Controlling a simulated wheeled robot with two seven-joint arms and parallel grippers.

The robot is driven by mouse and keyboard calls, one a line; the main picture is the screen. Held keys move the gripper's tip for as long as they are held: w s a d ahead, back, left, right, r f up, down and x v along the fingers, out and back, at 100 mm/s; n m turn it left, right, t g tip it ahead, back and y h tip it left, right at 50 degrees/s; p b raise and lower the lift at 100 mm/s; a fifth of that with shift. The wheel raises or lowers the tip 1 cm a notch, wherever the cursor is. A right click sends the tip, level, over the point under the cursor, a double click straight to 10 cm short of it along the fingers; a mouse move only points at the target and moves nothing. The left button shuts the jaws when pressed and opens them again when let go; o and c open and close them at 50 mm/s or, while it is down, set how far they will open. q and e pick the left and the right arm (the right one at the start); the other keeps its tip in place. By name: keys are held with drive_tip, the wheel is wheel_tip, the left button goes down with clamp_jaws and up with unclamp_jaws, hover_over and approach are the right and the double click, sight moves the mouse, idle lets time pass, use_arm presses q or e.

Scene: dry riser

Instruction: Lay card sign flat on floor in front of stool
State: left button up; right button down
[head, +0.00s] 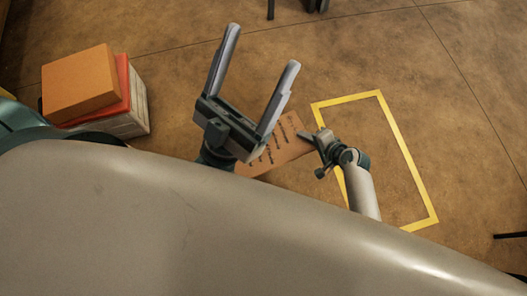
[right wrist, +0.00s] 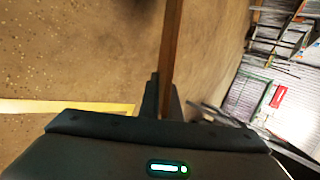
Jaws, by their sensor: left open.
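The card sign (head: 283,148) is a brown card with dark lettering, partly hidden behind my left gripper in the head view. My right gripper (head: 308,137) is shut on its edge. In the right wrist view the card sign (right wrist: 172,50) shows edge-on as a thin brown strip, standing up between the fingers of the right gripper (right wrist: 164,100). My left gripper (head: 262,47) is open and empty, its fingers pointing up the picture, left of the right gripper. I cannot make out a whole stool; dark leg-like pieces (head: 318,5) show at the top edge.
A yellow-outlined rectangle (head: 404,150) lies on the brown floor at the right, empty inside apart from my right arm crossing its left side. An orange box (head: 78,82) tops a red item and pale crate (head: 130,118) at the left. Dark bars (head: 510,235) show at the right edge.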

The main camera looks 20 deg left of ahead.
drive_tip(key=shift+f, duration=0.1)
drive_tip(key=c, duration=2.2)
unclamp_jaws()
drive_tip(key=shift+o, duration=0.2)
